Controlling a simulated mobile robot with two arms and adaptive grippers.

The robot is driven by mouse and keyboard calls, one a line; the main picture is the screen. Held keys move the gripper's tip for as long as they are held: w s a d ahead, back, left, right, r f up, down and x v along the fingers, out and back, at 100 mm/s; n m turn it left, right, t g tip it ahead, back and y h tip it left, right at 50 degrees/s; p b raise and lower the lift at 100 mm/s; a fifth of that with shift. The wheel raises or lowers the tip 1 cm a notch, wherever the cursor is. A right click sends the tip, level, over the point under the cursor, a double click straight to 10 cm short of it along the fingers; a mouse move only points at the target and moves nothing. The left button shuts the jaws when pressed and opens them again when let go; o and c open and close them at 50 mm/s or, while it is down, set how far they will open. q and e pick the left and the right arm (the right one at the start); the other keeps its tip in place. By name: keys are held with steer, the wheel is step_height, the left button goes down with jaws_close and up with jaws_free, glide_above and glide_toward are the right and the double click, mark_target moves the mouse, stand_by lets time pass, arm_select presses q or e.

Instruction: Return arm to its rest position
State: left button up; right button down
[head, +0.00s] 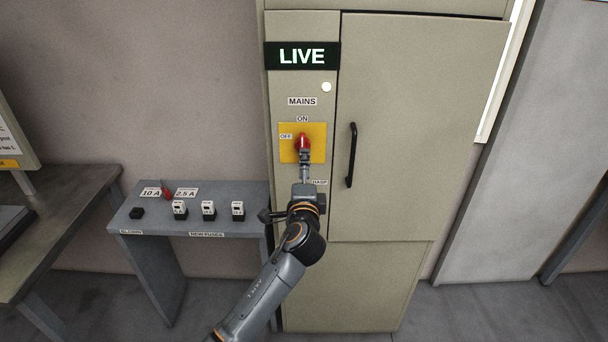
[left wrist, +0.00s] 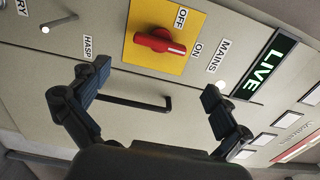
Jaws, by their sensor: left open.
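The mains switch is a red rotary handle (head: 302,143) on a yellow plate (head: 317,153), fixed to a beige cabinet. Its marked end points at the ON label, seen clearly in the left wrist view (left wrist: 160,41). The sign above (head: 302,56) is lit and reads LIVE. My left gripper (head: 304,160) is in front of the cabinet, in line with the handle in the head view. In the left wrist view its two fingers (left wrist: 151,88) are spread with nothing between them, and the handle lies beyond the fingertips. My right gripper is not in view.
The cabinet door (head: 410,140) has a black handle (head: 351,155) right of my gripper. A grey bench (head: 255,197) on the left holds new fuses (head: 208,210), a red item (head: 166,192) and a black block (head: 137,213). A metal table (head: 60,215) stands further left.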

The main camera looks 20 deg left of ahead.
arm_select(q)
steer(key=shift+s+d, duration=0.1)
steer(key=shift+s, duration=0.3)
step_height(320, 180, down, 21)
steer(key=s+n+g+h+b, duration=0.1)
steer(key=s+g+h, duration=0.1)
steer(key=s+g, duration=0.15)
steer(key=s+f+n+g+h+b, duration=0.1)
steer(key=s+f+g, duration=0.1)
steer(key=s+f, duration=0.65)
steer(key=s+f+n+g+h+b, duration=0.1)
steer(key=s+f+n+g, duration=0.15)
steer(key=f, duration=1.15)
steer(key=s+a+f+n+g+b, duration=0.1)
steer(key=s+a+f+n+g, duration=0.15)
steer(key=s+f, duration=1.05)
steer(key=s+a+f+n+g+b, duration=0.1)
steer(key=s+f+n+g, duration=0.25)
steer(key=s+f, duration=1.05)
steer(key=s+a+n+g+h, duration=0.1)
steer(key=s+n+g, duration=0.1)
steer(key=s, duration=1.6)
steer(key=shift+s+r, duration=0.15)
steer(key=shift+r, duration=0.15)
